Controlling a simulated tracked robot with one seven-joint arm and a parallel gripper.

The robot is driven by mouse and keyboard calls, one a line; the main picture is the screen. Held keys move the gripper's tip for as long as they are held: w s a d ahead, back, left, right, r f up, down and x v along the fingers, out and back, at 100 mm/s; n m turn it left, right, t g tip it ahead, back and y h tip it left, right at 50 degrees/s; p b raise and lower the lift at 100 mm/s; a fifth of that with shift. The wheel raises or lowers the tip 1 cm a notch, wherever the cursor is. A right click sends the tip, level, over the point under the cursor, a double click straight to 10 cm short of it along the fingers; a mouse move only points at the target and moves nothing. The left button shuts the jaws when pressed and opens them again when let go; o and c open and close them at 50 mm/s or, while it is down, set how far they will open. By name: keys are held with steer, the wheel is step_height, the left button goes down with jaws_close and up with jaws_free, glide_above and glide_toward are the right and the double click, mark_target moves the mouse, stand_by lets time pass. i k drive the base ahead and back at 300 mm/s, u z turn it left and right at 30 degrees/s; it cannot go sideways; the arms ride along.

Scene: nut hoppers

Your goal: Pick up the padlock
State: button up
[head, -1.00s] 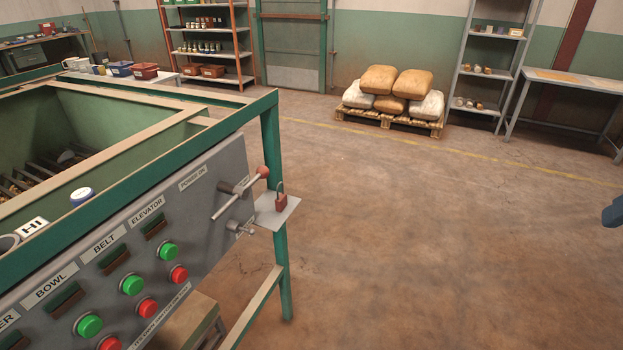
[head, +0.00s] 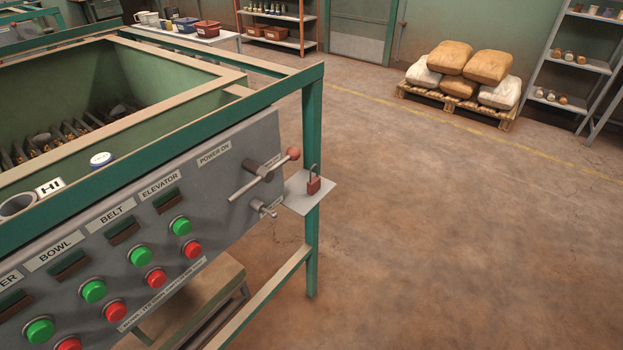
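A small red padlock (head: 313,186) with a grey shackle stands upright on a small grey metal shelf (head: 298,203). The shelf juts out from the right end of the control panel (head: 220,190), beside the green frame post. My gripper is not in view.
A lever with a red knob (head: 293,153) sticks out just left of and above the padlock, with a smaller metal handle (head: 262,208) below it. The green hopper frame's post (head: 312,240) stands by the shelf. Open floor lies to the right, with a pallet of sacks (head: 465,80) beyond.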

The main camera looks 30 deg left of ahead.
mark_target(313, 184)
steer(key=z, duration=0.85)
steer(key=i, duration=0.1)
steer(key=u, duration=2.55)
steer(key=i, duration=0.45)
steer(key=z, duration=0.25)
steer(key=k, duration=0.45)
steer(key=u, duration=0.15)
